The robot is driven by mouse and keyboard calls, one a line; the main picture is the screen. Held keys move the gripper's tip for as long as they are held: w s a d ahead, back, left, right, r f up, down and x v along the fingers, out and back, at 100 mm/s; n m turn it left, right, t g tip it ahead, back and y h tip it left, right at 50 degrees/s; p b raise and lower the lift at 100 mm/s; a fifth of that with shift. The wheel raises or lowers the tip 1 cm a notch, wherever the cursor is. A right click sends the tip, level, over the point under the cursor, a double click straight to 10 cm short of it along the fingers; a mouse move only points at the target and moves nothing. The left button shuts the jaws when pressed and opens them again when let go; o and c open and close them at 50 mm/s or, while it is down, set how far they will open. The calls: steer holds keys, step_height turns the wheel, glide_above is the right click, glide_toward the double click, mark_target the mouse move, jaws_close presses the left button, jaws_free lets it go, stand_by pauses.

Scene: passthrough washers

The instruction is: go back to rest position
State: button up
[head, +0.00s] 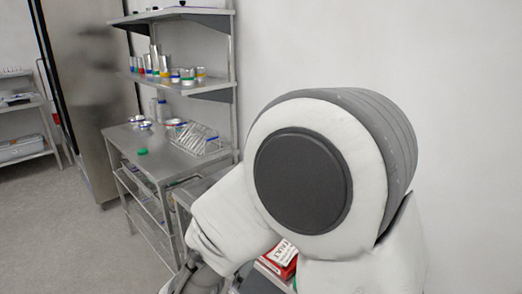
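My own arm fills the middle and right of the head view, with a large white and grey joint close to the camera. A white link runs down and left from it to the bottom edge. My gripper is not visible; it is hidden behind the arm or lies outside the frame.
A steel table (150,163) at left holds bowls (175,122), a wire rack (199,139) and a green object (142,151). Shelves (185,86) above hold several metal containers. A red box (281,258) sits below my arm. The grey floor (50,225) at left is clear.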

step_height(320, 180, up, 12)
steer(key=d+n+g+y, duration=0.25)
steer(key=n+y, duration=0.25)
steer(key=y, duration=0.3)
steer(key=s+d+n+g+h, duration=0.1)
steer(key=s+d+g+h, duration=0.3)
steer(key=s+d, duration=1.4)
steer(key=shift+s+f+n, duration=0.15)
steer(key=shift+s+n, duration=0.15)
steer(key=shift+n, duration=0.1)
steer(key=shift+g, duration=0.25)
